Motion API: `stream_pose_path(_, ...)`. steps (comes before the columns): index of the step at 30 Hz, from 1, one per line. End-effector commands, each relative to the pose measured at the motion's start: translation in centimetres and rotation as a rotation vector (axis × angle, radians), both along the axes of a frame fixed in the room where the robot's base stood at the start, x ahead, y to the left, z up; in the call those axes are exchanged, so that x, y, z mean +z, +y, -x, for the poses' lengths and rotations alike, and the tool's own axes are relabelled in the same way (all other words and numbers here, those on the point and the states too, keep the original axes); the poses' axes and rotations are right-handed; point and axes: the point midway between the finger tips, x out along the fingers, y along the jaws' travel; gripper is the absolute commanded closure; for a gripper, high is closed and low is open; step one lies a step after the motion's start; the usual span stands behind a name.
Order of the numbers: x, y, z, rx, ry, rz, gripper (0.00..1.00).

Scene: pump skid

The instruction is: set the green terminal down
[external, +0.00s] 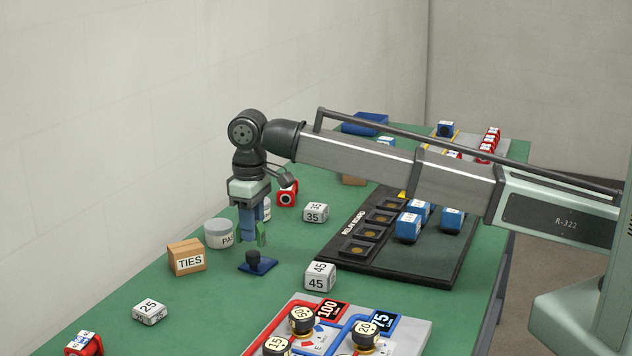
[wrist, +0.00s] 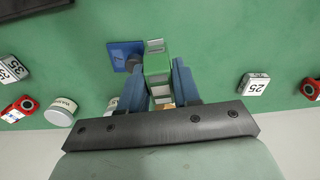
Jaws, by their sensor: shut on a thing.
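The green terminal (wrist: 156,64) is a small green block with grey metal parts. It is held between the two blue fingers of my gripper (wrist: 157,85), which is shut on it. In the external view my gripper (external: 252,228) points down over the green bench, with part of the green terminal (external: 261,234) showing at the fingertips. The terminal appears upright and close above the bench; I cannot tell whether it touches. A blue square base with a dark knob (external: 257,262) lies just in front of it, and its blue plate (wrist: 122,52) shows beside the terminal in the wrist view.
A TIES box (external: 187,257) and a white tub (external: 219,233) stand left of my gripper. White blocks marked 35 (external: 316,213), 45 (external: 320,277) and 25 (external: 150,312) sit around. The relay board (external: 440,272) lies right. Bare green bench (external: 215,300) lies in front.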

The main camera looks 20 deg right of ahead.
Motion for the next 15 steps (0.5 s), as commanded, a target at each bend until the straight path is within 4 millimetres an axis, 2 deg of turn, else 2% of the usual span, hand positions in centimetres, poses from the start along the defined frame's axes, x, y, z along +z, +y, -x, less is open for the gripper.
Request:
stream_pose_path(1, 0.0, -1.2, -1.9, -0.027, 0.000, 0.000, 0.99)
stream_pose_path(6, 0.1, -5.0, -7.4, -0.110, -0.001, -0.001, 0.99)
stream_pose_path(10, 0.2, -7.9, -11.0, -0.165, -0.001, -0.001, 0.99)
stream_pose_path(15, 0.2, -10.7, -14.2, -0.203, -0.001, -0.001, 0.99)
